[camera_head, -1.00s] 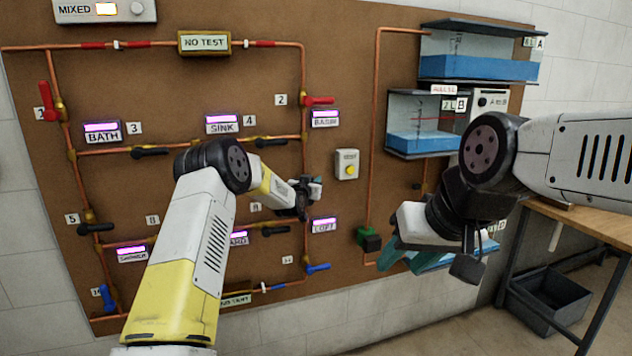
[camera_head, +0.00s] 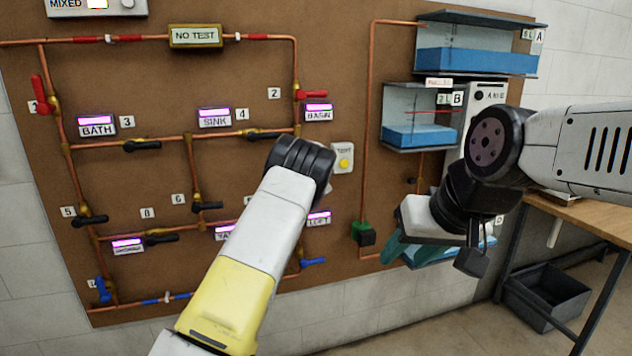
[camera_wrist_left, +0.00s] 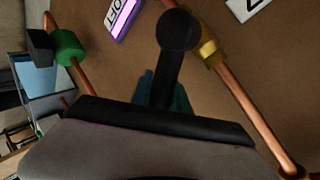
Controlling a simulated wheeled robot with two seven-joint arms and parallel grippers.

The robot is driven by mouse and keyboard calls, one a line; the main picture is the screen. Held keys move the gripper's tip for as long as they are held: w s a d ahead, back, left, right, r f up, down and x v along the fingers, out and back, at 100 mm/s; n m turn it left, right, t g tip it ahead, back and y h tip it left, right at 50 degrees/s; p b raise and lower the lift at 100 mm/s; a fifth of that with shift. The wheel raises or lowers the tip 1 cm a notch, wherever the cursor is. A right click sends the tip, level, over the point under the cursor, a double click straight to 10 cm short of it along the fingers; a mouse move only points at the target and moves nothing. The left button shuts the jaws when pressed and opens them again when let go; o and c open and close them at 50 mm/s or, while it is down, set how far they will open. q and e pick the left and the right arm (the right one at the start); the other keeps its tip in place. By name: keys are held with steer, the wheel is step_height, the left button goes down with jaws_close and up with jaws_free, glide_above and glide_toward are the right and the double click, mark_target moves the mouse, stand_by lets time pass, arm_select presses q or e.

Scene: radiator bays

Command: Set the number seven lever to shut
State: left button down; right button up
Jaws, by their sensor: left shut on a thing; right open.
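In the left wrist view, a black lever (camera_wrist_left: 178,35) sits by a brass valve (camera_wrist_left: 207,48) on a copper pipe, near the LOFT display (camera_wrist_left: 124,15). It appears slanted away from the pipe line. A number plate (camera_wrist_left: 246,8) beside it is cut off, so I cannot read it surely as seven. My left gripper (camera_wrist_left: 163,93) is shut on this lever, its teal fingers around the lever's lower part. In the head view my left arm hides that gripper and the lever.
Other levers show on the board, including red lever one (camera_head: 40,94), lever five (camera_head: 90,221) and a blue lever (camera_head: 312,262). Water tanks (camera_head: 475,62) hang at right. A wooden bench (camera_head: 575,218) and a grey bin (camera_head: 545,300) stand at lower right.

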arm_select(q)
steer(key=shift+d+f+m+g+y, duration=0.1)
steer(key=shift+f+m+g+y, duration=0.8)
steer(key=shift+f+m+y, duration=1.1)
steer(key=shift+f, duration=0.15)
steer(key=c, duration=1.3)
jaws_free()
steer(key=shift+o, duration=0.2)
steer(key=v, duration=0.8)
